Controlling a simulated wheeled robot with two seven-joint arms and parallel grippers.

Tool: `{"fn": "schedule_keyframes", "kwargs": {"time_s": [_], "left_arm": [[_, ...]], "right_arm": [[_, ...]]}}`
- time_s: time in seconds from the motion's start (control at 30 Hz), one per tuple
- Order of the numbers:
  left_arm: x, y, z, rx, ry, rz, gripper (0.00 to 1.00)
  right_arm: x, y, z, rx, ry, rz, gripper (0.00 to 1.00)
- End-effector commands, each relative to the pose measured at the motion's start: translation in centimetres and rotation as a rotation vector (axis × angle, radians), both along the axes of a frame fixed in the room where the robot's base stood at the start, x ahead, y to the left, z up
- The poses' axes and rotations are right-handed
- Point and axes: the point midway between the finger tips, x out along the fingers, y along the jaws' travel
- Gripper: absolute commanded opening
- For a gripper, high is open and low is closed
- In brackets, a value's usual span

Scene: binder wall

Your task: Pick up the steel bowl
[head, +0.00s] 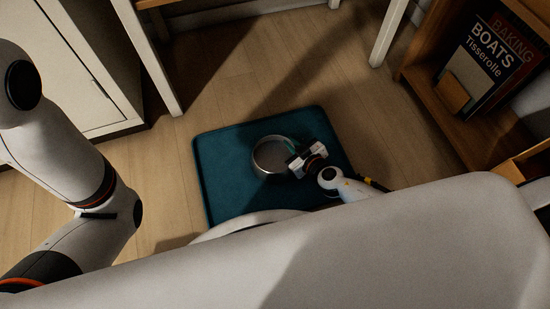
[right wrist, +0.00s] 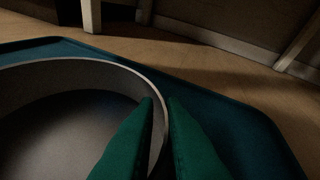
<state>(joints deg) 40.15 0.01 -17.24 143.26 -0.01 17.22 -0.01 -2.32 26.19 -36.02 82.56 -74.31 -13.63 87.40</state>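The steel bowl (head: 267,157) is a round grey bowl at the middle of the teal mat (head: 224,184) on the floor. My right gripper (head: 293,153) is at the bowl's right side in the head view. In the right wrist view its two green fingertips (right wrist: 160,104) straddle the rim of the bowl (right wrist: 70,118), one inside and one outside, with a narrow gap filled mostly by the wall. It looks shut on the rim. I cannot tell whether the bowl's base touches the mat. My left arm comes in at the left; its gripper is not in view.
A white cabinet (head: 95,65) stands at the left. White table legs (head: 388,32) stand behind the mat. A wooden shelf (head: 465,125) with books (head: 490,60) is at the right. The wooden floor (head: 255,75) around the mat is clear.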

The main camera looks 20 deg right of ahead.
Motion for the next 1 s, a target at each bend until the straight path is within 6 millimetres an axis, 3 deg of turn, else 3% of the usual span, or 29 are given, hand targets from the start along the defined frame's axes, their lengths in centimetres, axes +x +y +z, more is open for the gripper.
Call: {"fn": "schedule_keyframes", "kwargs": {"time_s": [0.57, 0.93, 1.0], "left_arm": [[0.0, 0.0, 0.6, 0.000, 0.001, 0.001, 0.36], [0.0, 0.0, 5.4, 0.000, 0.001, 0.001, 0.36], [1.3, 0.1, 5.0, -0.004, 0.042, 0.000, 0.36]], "right_arm": [[0.0, 0.0, 0.7, 0.001, 0.000, -0.001, 0.00], [0.0, 0.0, 6.3, 0.002, -0.001, -0.001, 0.00], [0.0, 0.0, 7.2, 0.001, -0.001, 0.000, 0.00]]}}
